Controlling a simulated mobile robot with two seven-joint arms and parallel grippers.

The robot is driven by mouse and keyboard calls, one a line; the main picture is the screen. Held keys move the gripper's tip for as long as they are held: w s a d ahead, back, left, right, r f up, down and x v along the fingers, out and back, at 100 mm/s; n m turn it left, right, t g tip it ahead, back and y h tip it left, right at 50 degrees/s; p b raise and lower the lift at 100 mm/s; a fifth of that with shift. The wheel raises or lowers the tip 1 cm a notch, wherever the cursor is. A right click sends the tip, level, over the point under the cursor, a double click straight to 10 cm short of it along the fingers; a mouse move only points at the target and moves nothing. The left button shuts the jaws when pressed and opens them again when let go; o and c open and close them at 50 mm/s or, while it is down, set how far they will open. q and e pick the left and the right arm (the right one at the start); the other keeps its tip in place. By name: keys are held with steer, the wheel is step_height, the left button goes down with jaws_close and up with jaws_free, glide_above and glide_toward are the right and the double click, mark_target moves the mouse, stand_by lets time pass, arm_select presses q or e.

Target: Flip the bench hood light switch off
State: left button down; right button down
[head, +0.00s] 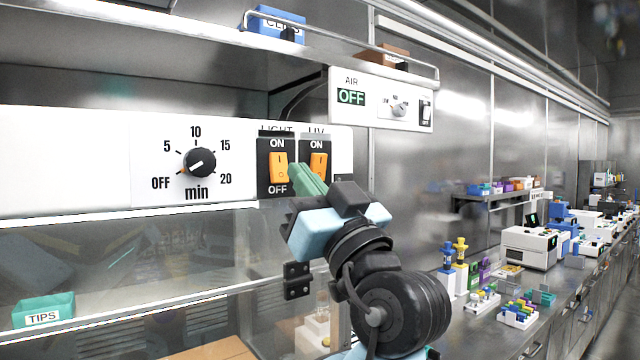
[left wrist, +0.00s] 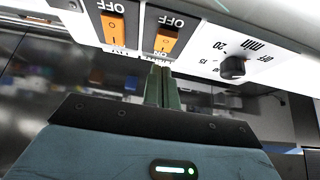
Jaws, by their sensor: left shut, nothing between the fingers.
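The hood's light switch (head: 278,168) is an orange rocker in a black plate, with ON above and OFF below, under the LIGHT label. It also shows upside down in the left wrist view (left wrist: 166,39). I cannot tell which way it is tipped. My left gripper (head: 297,172) is shut and empty, its green fingers pointing at the panel. In the head view the fingertips overlap the gap between the light and UV switches. In the left wrist view the fingertips (left wrist: 160,68) line up with the light switch's ON end; contact is unclear. My right gripper is out of view.
The UV switch (head: 318,166) sits just right of the light switch. A timer dial (head: 199,163) is to the left. The AIR box (head: 384,99), with its OFF display, hangs at upper right. A bench with instruments (head: 530,247) and racks runs along the right.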

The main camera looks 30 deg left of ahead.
mark_target(282, 174)
arm_select(q)
steer(key=shift+w+a+f, duration=0.2)
steer(key=shift+w+a, duration=0.1)
steer(key=shift+a, duration=0.35)
steer(key=shift+w+a+f, duration=0.2)
steer(key=shift+w+a, duration=0.1)
steer(key=shift+a, duration=0.35)
steer(key=shift+w+a+f+t+b, duration=0.3)
steer(key=shift+f+t+b, duration=0.1)
steer(key=shift+f+b, duration=0.1)
steer(key=shift+y, duration=0.4)
steer(key=shift+s+r, duration=0.1)
steer(key=shift+r, duration=0.15)
steer(key=shift+a, duration=0.1)
